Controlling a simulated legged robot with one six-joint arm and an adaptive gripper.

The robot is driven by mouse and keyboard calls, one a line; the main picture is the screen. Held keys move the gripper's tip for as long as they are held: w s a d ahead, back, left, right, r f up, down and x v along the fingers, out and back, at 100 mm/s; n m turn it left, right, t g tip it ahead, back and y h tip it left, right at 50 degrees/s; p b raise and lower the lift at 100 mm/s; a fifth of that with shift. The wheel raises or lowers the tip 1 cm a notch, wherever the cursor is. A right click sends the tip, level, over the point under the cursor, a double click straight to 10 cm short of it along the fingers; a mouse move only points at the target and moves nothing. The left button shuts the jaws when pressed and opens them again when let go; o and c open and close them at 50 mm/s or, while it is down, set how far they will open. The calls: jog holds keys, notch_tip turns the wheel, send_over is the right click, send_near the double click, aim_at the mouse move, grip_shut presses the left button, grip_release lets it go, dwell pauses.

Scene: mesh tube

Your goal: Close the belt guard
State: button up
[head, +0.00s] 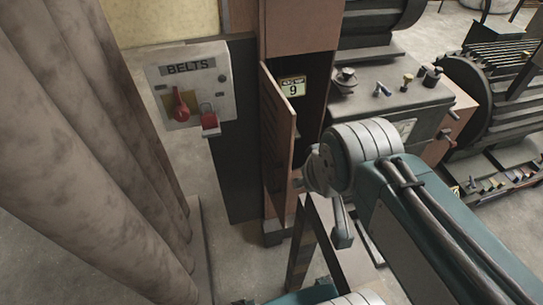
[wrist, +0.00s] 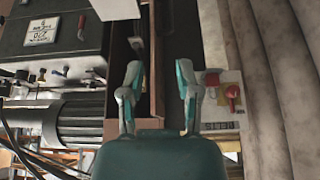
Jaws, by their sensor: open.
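The belt guard (head: 278,135) is a tall, narrow orange-brown panel on the machine cabinet. It stands ajar, swung out from a dark opening with a yellow "9" label (head: 292,87) inside. In the wrist view, the guard (wrist: 157,65) shows as a thin brown edge between my two fingers. My gripper (wrist: 159,72) is open, with fingers spread on either side of that edge in the picture. I cannot tell whether either finger touches the guard.
A "BELTS" switch box (head: 190,85) with a red knob and a red padlock-like part is left of the guard. Thick grey-brown columns (head: 85,150) fill the left side. A lathe-like machine (head: 390,100) with levers stands to the right. Bare concrete floor shows between.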

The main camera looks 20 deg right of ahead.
jog(key=shift+w, duration=0.1)
grip_shut()
jog(key=w+a+f+m+g+h, duration=0.25)
jog(key=w+f+m+g, duration=0.2)
jog(key=w+m, duration=0.4)
jog(key=m+h, duration=0.2)
jog(key=m, duration=0.7)
send_near(285, 193)
jog(key=shift+w+d+f+g, duration=0.1)
jog(key=shift+d+f, duration=0.2)
jog(key=shift+f, duration=0.3)
jog(key=shift+w+d+f+g, duration=0.15)
jog(key=shift+d+f, duration=0.15)
jog(key=shift+f, duration=0.25)
jog(key=shift+d+f+g, duration=0.1)
jog(key=shift+d+f, duration=0.2)
jog(key=shift+f, duration=0.3)
